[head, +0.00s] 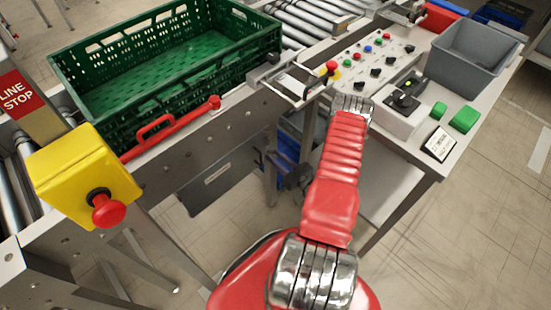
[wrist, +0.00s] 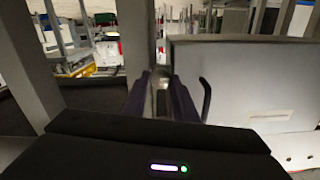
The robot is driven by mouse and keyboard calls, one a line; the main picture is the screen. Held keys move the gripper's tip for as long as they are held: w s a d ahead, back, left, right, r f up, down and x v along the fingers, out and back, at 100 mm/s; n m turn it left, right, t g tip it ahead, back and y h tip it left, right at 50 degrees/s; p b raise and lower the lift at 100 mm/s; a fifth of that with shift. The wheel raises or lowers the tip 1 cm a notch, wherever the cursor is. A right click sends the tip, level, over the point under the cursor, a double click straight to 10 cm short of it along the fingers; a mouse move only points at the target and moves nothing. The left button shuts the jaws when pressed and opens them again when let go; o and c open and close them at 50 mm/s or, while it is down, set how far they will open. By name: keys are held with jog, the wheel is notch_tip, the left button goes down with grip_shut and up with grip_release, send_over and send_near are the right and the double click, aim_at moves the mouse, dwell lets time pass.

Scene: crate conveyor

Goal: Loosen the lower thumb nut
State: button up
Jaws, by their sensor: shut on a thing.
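My gripper (wrist: 160,80) points forward in the wrist view. Its two dark fingers are closed on a small greyish piece (wrist: 162,100) between them. The piece is in the place of the lower thumb nut, but its shape is too blurred and covered to make out. In the head view my red arm reaches to the gap between the conveyor frame (head: 235,110) and the control table. A dark assembly (head: 287,172) shows below the conveyor edge there, too small to tell apart. No other thumb nut can be made out.
A grey box (wrist: 240,80) stands close on the right in the wrist view, with a dark curved handle (wrist: 206,97) beside the fingers. Grey posts (wrist: 93,60) stand left. In the head view, a green crate (head: 170,65), red lever (head: 170,132) and yellow stop box (head: 80,175) are near.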

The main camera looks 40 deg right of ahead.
dwell(0.3)
jog(key=o, duration=1.1)
jog(key=shift+c, duration=0.2)
jog(key=s, duration=1.3)
jog(key=shift+s+d, duration=0.2)
jog(key=shift+s, duration=0.2)
jog(key=shift+f, duration=0.15)
